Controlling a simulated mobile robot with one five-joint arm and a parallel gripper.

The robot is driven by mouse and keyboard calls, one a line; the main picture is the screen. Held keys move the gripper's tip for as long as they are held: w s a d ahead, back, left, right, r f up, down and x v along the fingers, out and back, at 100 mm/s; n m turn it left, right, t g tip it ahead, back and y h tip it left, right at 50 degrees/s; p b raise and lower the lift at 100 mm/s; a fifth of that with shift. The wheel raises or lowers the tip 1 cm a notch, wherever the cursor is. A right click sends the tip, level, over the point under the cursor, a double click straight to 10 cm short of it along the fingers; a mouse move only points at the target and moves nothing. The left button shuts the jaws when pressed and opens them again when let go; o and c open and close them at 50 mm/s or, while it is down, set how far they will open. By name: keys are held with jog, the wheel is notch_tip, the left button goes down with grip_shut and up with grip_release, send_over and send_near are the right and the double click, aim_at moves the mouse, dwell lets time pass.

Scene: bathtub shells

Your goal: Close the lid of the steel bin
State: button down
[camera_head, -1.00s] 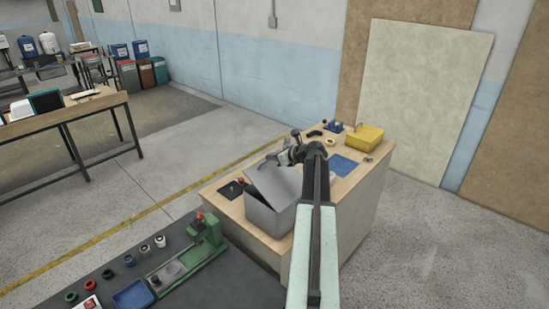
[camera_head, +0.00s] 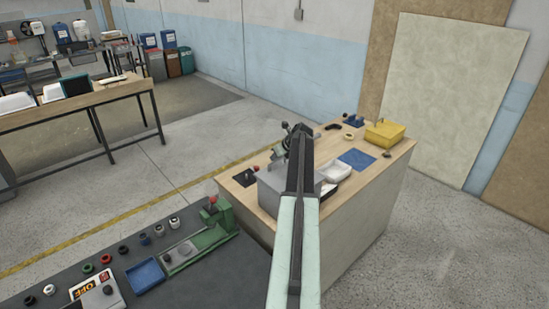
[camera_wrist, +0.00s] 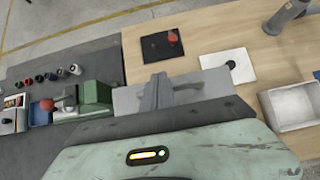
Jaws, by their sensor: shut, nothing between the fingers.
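The steel bin (camera_head: 275,199) is a plain grey box on the wooden-topped bench, partly hidden behind my arm in the head view. Its lid looks down and roughly level over the box, though my arm covers its middle, so I cannot tell if it is fully seated. In the wrist view a flat grey surface of the lid (camera_wrist: 205,88) lies beneath my gripper (camera_wrist: 158,84). My gripper is shut and empty, with its fingers over the lid; I cannot tell whether they touch it.
A white tray (camera_head: 337,171) stands right of the bin. A dark pad with a red knob (camera_head: 245,177) lies to its left. A blue mat (camera_head: 357,159) and a yellow box (camera_head: 387,134) are farther right. A green fixture (camera_head: 213,229) stands on the dark bench at front left.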

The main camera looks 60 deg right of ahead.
jog(key=shift+s+d+f, duration=0.15)
jog(key=shift+s+d, duration=0.15)
notch_tip(320, 180, up, 14)
jog(key=s+p, duration=0.2)
jog(key=p, duration=1.1)
jog(key=shift+s+a+p, duration=0.15)
jog(key=shift+a+p, duration=0.2)
jog(key=shift+a, duration=0.1)
jog(key=shift+f, duration=0.1)
